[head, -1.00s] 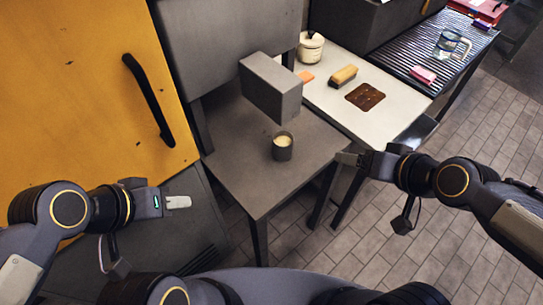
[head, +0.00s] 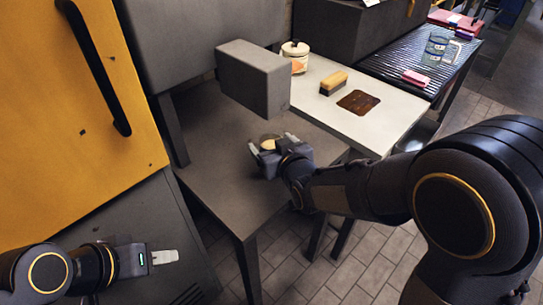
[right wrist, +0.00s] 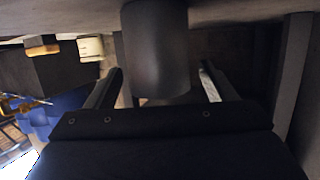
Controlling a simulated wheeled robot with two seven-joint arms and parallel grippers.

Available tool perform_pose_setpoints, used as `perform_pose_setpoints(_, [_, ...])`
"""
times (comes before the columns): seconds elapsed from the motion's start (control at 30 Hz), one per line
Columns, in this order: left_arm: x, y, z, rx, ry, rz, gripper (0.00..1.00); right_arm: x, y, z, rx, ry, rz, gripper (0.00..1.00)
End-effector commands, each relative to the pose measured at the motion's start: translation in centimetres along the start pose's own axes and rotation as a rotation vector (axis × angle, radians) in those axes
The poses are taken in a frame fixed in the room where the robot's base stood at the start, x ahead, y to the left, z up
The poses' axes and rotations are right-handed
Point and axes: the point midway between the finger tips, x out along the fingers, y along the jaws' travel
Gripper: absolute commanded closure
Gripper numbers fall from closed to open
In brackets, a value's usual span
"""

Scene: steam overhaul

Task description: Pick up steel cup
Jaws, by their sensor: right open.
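The steel cup (head: 270,138) is on the dark grey table, with a pale, cream-coloured top showing in the head view. My right gripper (head: 270,143) is at the cup, and its hand hides most of the cup's side. In the right wrist view the cup (right wrist: 157,50) is a dark cylinder between the two spread fingers of my right gripper (right wrist: 160,85), with a visible gap on each side. My left gripper (head: 165,257) is at lower left, far from the cup; its pale fingertips look like one piece.
A white counter (head: 320,105) to the right holds a brush (head: 334,83), a brown mat (head: 358,102) and a white jar (head: 296,56). A yellow panel (head: 90,120) stands left.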

Motion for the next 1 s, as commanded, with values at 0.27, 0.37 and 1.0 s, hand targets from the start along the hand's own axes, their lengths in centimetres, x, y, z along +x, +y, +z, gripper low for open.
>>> perform_pose_setpoints(0.27, [0.3,-0.1,0.2,0.0,0.0,0.0,0.64,2.7,0.0,0.1,0.0,-0.002,0.0,0.22])
perform_pose_setpoints(0.37, [0.3,-0.1,0.2,0.0,0.0,0.0,0.64,2.7,0.0,0.1,0.001,-0.002,0.0,0.22])
perform_pose_setpoints(1.0, [0.3,-0.1,0.2,0.0,0.0,0.0,0.64,2.6,0.0,0.0,0.002,0.0,0.0,0.84])
